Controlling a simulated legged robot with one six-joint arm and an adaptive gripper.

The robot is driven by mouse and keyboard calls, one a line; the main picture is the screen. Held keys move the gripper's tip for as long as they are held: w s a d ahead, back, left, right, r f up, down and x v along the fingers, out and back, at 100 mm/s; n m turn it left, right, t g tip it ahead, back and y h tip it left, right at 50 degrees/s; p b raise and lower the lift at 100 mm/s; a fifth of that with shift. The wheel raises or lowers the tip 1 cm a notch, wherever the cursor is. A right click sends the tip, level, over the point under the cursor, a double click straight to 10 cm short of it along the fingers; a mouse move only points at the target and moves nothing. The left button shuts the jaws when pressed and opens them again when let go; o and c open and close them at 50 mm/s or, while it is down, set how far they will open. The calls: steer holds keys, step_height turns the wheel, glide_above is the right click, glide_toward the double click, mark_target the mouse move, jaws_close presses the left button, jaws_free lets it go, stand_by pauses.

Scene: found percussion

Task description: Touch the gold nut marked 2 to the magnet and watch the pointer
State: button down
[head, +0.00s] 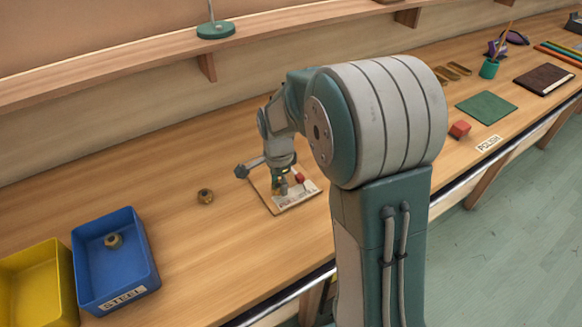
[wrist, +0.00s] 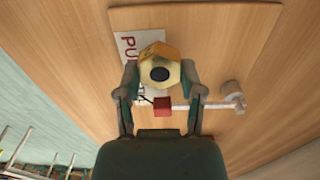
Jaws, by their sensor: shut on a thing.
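My gripper (wrist: 160,76) is shut on a gold hex nut (wrist: 158,52) with a dark round hole; no number on it is legible. In the head view my gripper (head: 280,186) is low over a small wooden board (head: 268,196). A red block (wrist: 163,107), which looks like the magnet, sits just beside the nut in the wrist view, at a pale bar (wrist: 212,106) leading toward a grey post (wrist: 232,92). I cannot tell whether nut and block touch. The red block also shows right of my gripper in the head view (head: 300,177). The printed card (wrist: 128,45) is partly hidden.
Another nut (head: 205,196) lies on the bench left of the board. A blue tray (head: 147,255) labelled STEEL holds a nut (head: 113,240); a yellow tray (head: 35,285) is beside it. A red cube (head: 460,129) and green mat (head: 487,107) lie to the right.

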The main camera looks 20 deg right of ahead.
steer(key=shift+a, duration=0.1)
steer(key=shift+s+a, duration=0.25)
steer(key=shift+a, duration=0.95)
steer(key=shift+s+a, duration=0.2)
steer(key=shift+a, duration=0.95)
step_height(320, 180, up, 8)
